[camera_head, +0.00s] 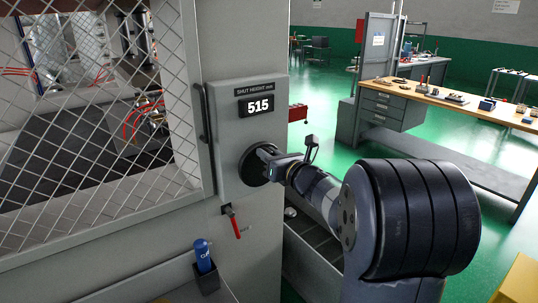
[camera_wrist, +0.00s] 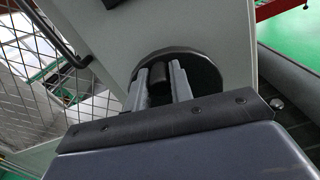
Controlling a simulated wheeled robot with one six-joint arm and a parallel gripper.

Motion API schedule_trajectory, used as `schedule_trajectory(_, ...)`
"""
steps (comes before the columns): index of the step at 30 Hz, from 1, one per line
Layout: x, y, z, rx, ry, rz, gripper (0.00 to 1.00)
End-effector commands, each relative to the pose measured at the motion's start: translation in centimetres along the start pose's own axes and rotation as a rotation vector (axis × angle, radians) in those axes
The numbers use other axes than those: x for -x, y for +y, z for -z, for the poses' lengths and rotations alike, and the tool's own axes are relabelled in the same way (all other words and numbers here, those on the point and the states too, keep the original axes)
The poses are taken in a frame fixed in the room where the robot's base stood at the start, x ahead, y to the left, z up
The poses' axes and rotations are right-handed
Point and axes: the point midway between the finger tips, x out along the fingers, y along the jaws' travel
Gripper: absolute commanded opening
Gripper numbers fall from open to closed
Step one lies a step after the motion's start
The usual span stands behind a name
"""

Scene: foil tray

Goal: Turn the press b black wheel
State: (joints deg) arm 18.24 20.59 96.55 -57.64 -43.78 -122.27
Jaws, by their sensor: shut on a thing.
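The black wheel (camera_head: 254,165) is mounted on the grey press panel (camera_head: 232,118), below a display that reads 515 under the label SHUT HEIGHT mm. My gripper (camera_head: 272,170) reaches it from the right and hides part of its face. In the wrist view the black wheel (camera_wrist: 207,72) lies behind my gripper (camera_wrist: 160,85). The two fingers are shut on the wheel's dark round handle (camera_wrist: 159,86), which stands between them. The far side of the wheel is partly hidden by the fingers.
A mesh guard (camera_head: 100,130) with a dark vertical handle (camera_head: 206,125) is left of the panel. A red lever (camera_head: 233,222) hangs below the panel, and a blue bottle (camera_head: 203,256) sits in a holder lower left. A workbench (camera_head: 440,95) stands at the right.

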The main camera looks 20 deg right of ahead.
Motion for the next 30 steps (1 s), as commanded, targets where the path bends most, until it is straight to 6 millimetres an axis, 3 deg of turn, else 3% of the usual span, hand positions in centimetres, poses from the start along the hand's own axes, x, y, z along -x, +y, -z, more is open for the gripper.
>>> schedule_trajectory(5, 0.01, -0.01, 0.00, 0.000, 0.000, 0.000, 0.00)
schedule_trajectory(17, -0.01, 0.03, 0.30, 0.015, -0.001, 0.000, 0.00)
schedule_trajectory(30, -0.05, 0.92, 0.88, 0.188, -0.004, -0.003, 0.00)
